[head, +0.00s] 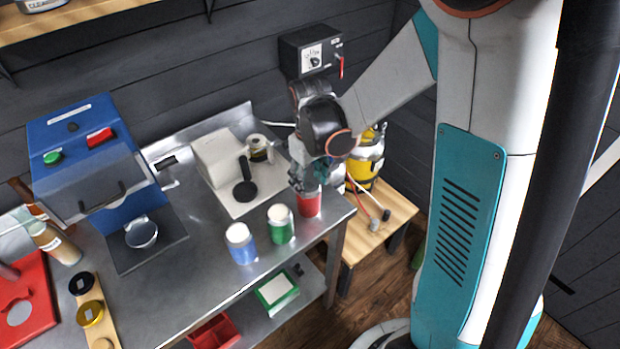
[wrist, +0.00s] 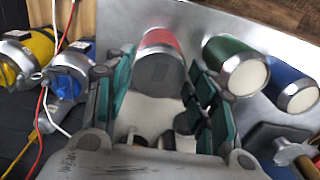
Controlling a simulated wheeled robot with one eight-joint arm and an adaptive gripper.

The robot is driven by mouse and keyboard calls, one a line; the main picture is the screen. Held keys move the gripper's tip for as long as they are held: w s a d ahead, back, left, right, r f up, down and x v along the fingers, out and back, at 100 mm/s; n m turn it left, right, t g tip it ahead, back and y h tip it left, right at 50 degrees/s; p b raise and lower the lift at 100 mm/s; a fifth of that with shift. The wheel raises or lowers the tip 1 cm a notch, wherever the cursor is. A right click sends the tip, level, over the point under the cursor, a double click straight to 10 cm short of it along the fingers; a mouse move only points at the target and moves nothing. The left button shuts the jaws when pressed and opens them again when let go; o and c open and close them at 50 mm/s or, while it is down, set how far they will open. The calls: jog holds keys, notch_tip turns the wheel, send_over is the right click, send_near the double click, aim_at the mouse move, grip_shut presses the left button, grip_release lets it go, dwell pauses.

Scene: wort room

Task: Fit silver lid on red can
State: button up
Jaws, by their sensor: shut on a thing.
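The red can (head: 308,205) stands upright at the right front corner of the steel bench, and its red side also shows in the wrist view (wrist: 160,39). My gripper (head: 309,184) is directly above it, pointing down. In the wrist view a round grey face, which looks like the silver lid (wrist: 158,71), lies between the teal fingertips of my gripper (wrist: 160,75), over the can's top. My gripper is shut on it. I cannot tell whether the lid is seated on the rim or just above it.
A green can (head: 281,226) and a blue can (head: 240,246), both white-topped, stand close left of the red can. A white machine (head: 221,160) is behind. A wooden strip (head: 105,325) holds black and gold lids. The bench front is mostly clear.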

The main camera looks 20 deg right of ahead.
dwell(0.4)
jog(key=o, duration=0.7)
jog(key=o, duration=0.6)
jog(key=shift+r+p, duration=2.25)
jog(key=shift+r, duration=1.25)
